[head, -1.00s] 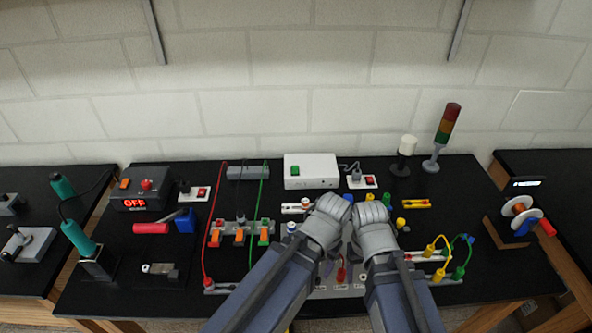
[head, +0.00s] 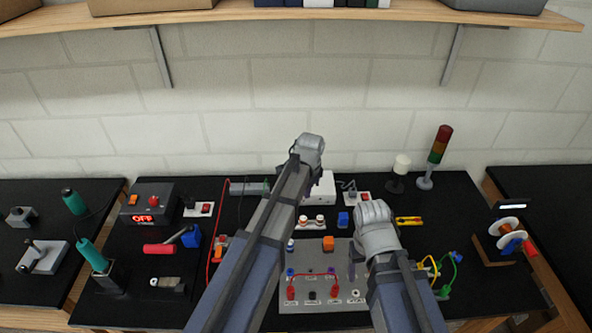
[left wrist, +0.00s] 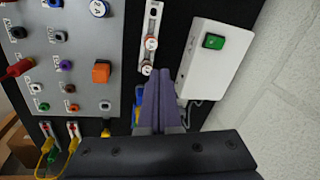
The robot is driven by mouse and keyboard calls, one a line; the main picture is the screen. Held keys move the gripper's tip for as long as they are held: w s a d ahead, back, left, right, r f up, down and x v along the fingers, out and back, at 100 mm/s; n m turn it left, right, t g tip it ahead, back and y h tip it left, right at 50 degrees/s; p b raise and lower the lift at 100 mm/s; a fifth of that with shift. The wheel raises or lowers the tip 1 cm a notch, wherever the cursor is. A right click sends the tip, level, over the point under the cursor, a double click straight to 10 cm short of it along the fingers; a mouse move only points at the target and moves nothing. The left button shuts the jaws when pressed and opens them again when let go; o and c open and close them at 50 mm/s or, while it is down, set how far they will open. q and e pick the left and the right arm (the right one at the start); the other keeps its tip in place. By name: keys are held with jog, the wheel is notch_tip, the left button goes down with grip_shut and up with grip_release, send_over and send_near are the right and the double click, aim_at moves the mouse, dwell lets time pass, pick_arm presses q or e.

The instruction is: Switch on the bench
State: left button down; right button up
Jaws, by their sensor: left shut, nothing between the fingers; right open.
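A white box (head: 325,186) stands at the back of the bench, partly hidden behind my left arm. In the left wrist view the white box (left wrist: 226,65) shows a green switch (left wrist: 213,42). A black box (head: 147,205) at the left has a red "OFF" display (head: 144,219), an orange switch (head: 133,200) and a red knob (head: 154,200). My left gripper (head: 311,143) is shut and empty, reaching toward the back; its fingers (left wrist: 163,78) appear beside the white box's edge, apart from the green switch. My right gripper (head: 371,210) is open above the grey panel (head: 330,262).
Socket strips with red rockers stand at the left (head: 201,209) and right (head: 357,197) back. A signal tower (head: 436,157) and white lamp (head: 401,164) stand back right. A wooden shelf (head: 230,12) runs along the wall. Cables and plugs crowd the front.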

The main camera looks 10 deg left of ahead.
pick_arm(q)
jog(key=w+a+r+m+t+p, duration=0.1)
jog(key=w+a+r+m+p, duration=0.1)
jog(key=w+a, duration=0.4)
jog(key=w+r+m, duration=0.1)
jog(key=w+r, duration=0.1)
jog(key=w, duration=0.1)
jog(key=shift+w+a, duration=0.15)
jog(key=shift+a, duration=0.2)
pick_arm(e)
jog(key=r, duration=0.3)
jog(key=shift+w+d+r, duration=0.2)
jog(key=shift+r, duration=0.15)
jog(key=shift+f, duration=0.15)
pick_arm(q)
jog(key=b+x, duration=1.2)
jog(key=x, duration=0.1)
jog(key=shift+f, duration=0.1)
pick_arm(e)
notch_tip(320, 180, down, 13)
jog(key=shift+r, duration=0.15)
pick_arm(q)
jog(key=shift+w+f+b, duration=0.1)
jog(key=shift+f+b, duration=0.2)
jog(key=shift+b, duration=0.2)
pick_arm(e)
jog(key=shift+f, duration=0.25)
